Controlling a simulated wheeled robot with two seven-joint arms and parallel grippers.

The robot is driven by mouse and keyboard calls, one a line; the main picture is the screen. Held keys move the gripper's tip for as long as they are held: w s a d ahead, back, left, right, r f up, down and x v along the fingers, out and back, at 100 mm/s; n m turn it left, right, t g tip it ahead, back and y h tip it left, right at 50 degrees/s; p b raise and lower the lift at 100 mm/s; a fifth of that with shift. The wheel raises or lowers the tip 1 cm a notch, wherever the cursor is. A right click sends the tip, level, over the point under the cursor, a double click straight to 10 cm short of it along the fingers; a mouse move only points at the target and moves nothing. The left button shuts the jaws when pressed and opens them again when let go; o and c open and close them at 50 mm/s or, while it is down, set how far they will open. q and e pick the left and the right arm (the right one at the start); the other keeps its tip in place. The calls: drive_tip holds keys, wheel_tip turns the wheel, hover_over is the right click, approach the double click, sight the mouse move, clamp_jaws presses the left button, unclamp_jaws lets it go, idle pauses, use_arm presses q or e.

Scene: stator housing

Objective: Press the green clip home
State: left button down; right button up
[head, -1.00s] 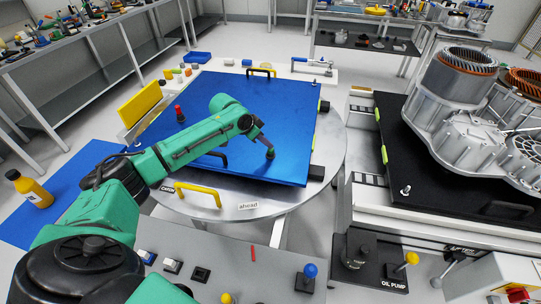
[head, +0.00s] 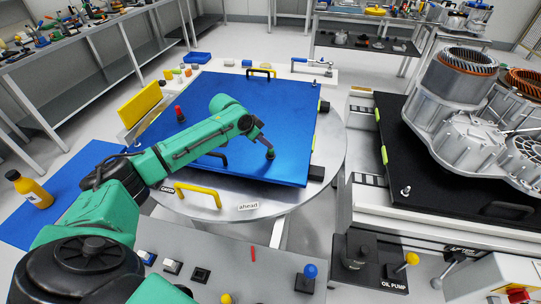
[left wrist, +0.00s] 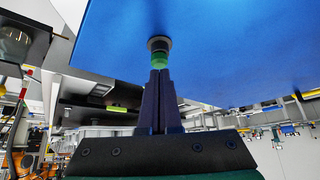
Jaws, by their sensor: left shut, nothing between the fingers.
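The green clip (left wrist: 160,59) is a small round green piece with a dark ring around its far end, against the blue panel (left wrist: 230,40) in the left wrist view. In the head view it shows as a small dark-green piece (head: 270,154) near the right part of the blue panel (head: 235,110). My left gripper (left wrist: 160,74) is shut, with its fingertips at the green clip and nothing between them; they appear to touch it. In the head view the left gripper (head: 265,144) comes down onto the clip from the upper left. My right gripper is not in view.
A red-topped knob (head: 179,114) stands on the panel's left part. The stator housing (head: 465,140) stands on a black pallet at right. A control desk (head: 215,262) lies in front.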

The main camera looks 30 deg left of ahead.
use_arm(q)
drive_tip(key=shift+f, duration=0.45)
idle(0.6)
drive_tip(key=shift+s+d+f, duration=0.1)
drive_tip(key=shift+s+f, duration=0.25)
drive_tip(key=shift+f, duration=0.15)
idle(0.4)
drive_tip(key=r+p, duration=0.5)
drive_tip(key=shift+w+r, duration=0.15)
drive_tip(key=shift+w, duration=0.1)
drive_tip(key=b+v, duration=0.2)
drive_tip(key=v, duration=1.2)
drive_tip(key=shift+s+r+b, duration=0.15)
drive_tip(key=shift+r+b, duration=0.05)
drive_tip(key=shift+b, duration=0.2)
